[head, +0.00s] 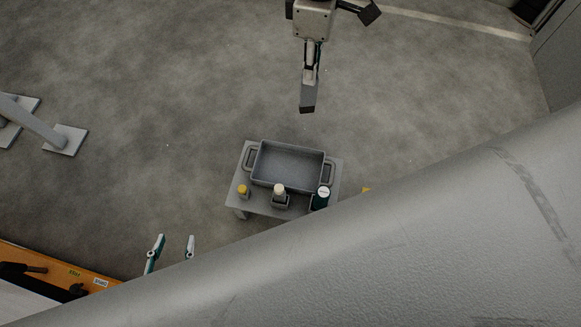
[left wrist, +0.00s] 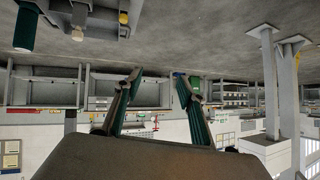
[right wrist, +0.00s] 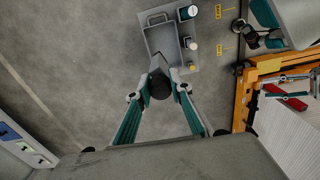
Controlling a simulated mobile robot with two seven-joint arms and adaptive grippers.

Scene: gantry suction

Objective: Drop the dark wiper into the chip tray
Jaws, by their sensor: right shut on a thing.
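The dark wiper (head: 308,102) hangs from my right gripper (head: 311,78) at the top of the head view, beyond the far side of the chip tray. In the right wrist view the fingers close around the dark wiper (right wrist: 160,86). The chip tray (head: 290,160) is a grey rectangular bin with a handle at each end, and its visible floor looks empty.
The tray stands on a small grey table (head: 246,165). My large grey arm link covers the lower right.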

